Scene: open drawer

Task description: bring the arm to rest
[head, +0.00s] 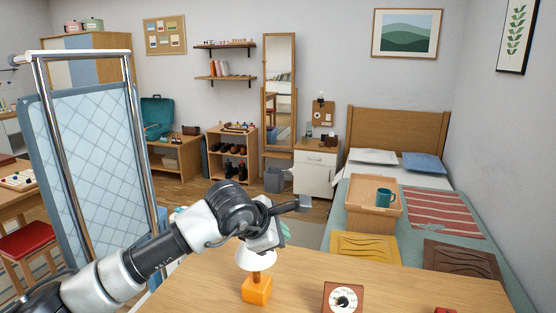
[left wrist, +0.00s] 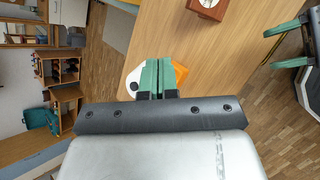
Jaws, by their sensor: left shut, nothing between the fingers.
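My left gripper (head: 285,229) is over the wooden table in the head view, at the end of my arm from the left. Its green fingertips are partly hidden behind the wrist. In the left wrist view its two green fingers (left wrist: 157,76) are together with nothing between them. They overlap the lamp with orange base (head: 257,289) in that view; whether they touch it I cannot tell. My right gripper (left wrist: 287,48) shows at the right edge of the left wrist view, its green fingers apart and empty. It is not seen in the head view.
The wooden table (head: 400,285) holds a brown dial box (head: 343,298) near its front. Behind it is the bed with a wooden crate (head: 362,208) and a teal mug (head: 384,198). A quilted screen (head: 95,170) on a metal frame stands close on the left.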

